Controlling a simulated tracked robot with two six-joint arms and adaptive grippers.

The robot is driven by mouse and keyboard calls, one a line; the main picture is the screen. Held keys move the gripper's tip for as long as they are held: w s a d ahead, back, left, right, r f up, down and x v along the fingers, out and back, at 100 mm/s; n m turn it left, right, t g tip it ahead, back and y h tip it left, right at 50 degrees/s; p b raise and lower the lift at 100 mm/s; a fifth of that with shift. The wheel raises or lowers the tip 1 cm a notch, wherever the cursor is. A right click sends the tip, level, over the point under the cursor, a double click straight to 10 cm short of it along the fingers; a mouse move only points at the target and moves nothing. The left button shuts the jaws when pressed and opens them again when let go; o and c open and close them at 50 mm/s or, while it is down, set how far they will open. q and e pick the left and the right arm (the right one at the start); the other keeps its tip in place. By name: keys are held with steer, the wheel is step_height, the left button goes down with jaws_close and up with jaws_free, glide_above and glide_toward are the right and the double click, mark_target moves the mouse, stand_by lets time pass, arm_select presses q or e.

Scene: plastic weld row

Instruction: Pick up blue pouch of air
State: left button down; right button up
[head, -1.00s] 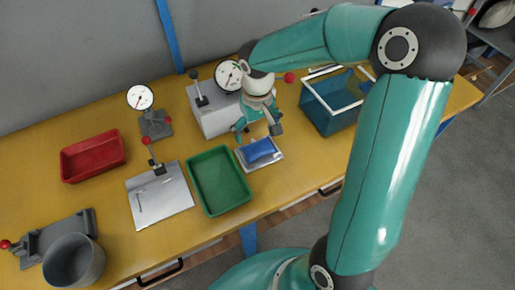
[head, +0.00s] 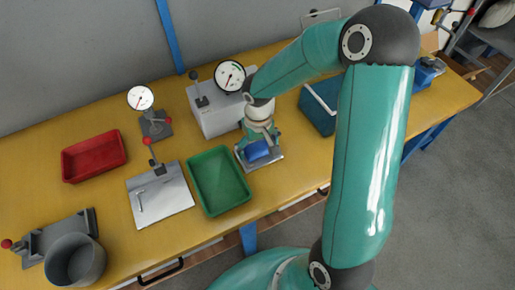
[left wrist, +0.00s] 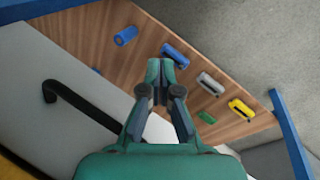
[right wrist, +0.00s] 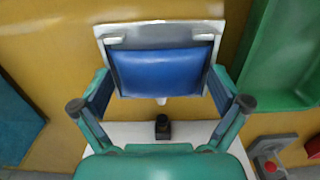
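The blue pouch (head: 257,151) lies on a small pale metal-edged holder (head: 273,159) on the yellow bench. In the right wrist view the blue pouch (right wrist: 160,72) lies flat on the holder (right wrist: 160,30), puffed and glossy. My right gripper (right wrist: 160,92) is open, its two fingers apart at the pouch's left and right sides. I cannot tell whether they touch it. In the head view my right gripper (head: 259,134) is directly above the holder and partly covers the pouch. My left gripper (left wrist: 160,68) shows only in its wrist view, fingertips together and nothing visible between them.
The green tray (head: 246,193) is just left of the holder. A white machine with a gauge (head: 213,119) stands behind it. A teal box (head: 318,112) is to the right, partly behind my arm. A red tray (head: 93,157) is farther left.

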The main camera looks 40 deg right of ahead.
steer(key=c, duration=0.5)
steer(key=shift+r, duration=0.15)
